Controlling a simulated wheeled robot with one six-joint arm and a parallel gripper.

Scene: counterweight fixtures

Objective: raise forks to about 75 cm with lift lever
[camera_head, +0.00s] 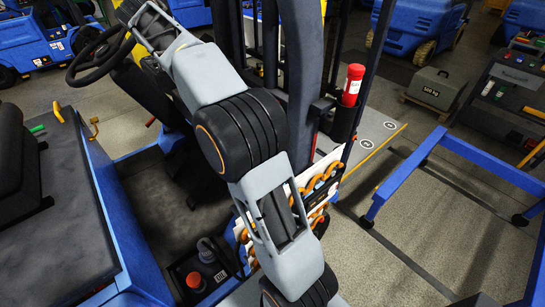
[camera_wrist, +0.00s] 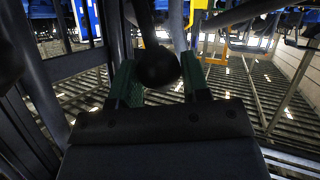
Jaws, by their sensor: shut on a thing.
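In the wrist view my gripper (camera_wrist: 158,64) has its two green-padded fingers on either side of a dark round lever knob (camera_wrist: 157,68). It is shut on this knob, and a dark stem rises from it toward the top of the picture. In the head view my grey and black arm crosses the forklift, and I cannot make out the gripper or the knob there. The forklift's blue body (camera_head: 105,215) fills the left side. Its dark mast (camera_head: 268,45) stands behind my arm. The forks cannot be clearly made out, so their height cannot be told.
A steering wheel (camera_head: 95,58) and black seat (camera_head: 15,150) are at the left. A red-capped bottle (camera_head: 352,85) stands by the mast. A blue floor frame (camera_head: 470,155) and a grey weight (camera_head: 437,90) are at the right.

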